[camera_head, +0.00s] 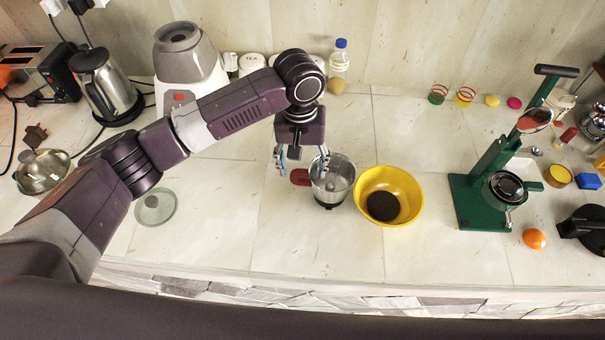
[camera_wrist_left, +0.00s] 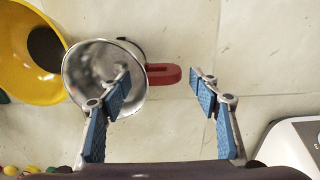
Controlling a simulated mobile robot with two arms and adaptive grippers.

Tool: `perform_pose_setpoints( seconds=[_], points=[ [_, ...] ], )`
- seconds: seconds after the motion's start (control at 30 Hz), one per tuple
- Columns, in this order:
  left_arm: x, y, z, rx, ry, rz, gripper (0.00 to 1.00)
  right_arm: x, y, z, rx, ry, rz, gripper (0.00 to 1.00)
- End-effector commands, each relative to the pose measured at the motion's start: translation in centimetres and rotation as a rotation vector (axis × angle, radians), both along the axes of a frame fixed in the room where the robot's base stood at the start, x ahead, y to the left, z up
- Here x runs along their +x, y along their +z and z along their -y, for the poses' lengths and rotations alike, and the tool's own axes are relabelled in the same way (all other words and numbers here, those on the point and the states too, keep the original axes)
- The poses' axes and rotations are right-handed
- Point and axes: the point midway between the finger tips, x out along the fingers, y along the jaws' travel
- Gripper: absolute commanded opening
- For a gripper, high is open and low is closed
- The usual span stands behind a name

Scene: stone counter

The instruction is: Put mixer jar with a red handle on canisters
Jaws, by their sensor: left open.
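The mixer jar (camera_head: 340,172) is a metal cup with a red handle (camera_head: 299,177), standing upright on the counter. In the left wrist view the jar (camera_wrist_left: 80,62) is at left with its red handle (camera_wrist_left: 165,74) pointing right. My left gripper (camera_head: 301,160) is open above the handle. In the left wrist view the handle appears between the spread blue-padded fingers (camera_wrist_left: 158,84), and one finger overlaps the jar's opening. I cannot tell the exact height gap. White-lidded canisters (camera_head: 251,63) stand at the back wall, partly hidden by my left arm.
A yellow bowl (camera_head: 412,200) with a dark bottom stands just right of the jar. A blender base (camera_head: 190,62) and kettle (camera_head: 103,84) are at back left, a blue-capped bottle (camera_head: 339,64) behind. A green press (camera_head: 480,190) stands right. Counter in front is clear.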

Motion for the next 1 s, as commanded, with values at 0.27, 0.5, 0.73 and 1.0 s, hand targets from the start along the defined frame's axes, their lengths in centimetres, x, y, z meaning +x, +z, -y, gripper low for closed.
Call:
perform_pose_setpoints(
  seconds=[0.27,0.5,0.73,1.0],
  points=[
    [0.1,5.8,0.0,-0.003,-0.001,0.004,0.57,0.0,-1.7,0.0,0.0,0.0,0.0,0.4],
    [0.1,8.6,-0.1,-0.001,0.0,0.001,0.57,0.0,-2.1,0.0,0.0,0.0,0.0,0.4],
    [0.0,8.9,-0.2,0.0,0.001,-0.001,0.57,0.0,-2.1,0.0,0.0,0.0,0.0,0.4],
    [0.0,8.9,-0.2,-0.001,0.0,0.0,0.57,0.0,-2.1,0.0,0.0,0.0,0.0,0.4]
  ],
)
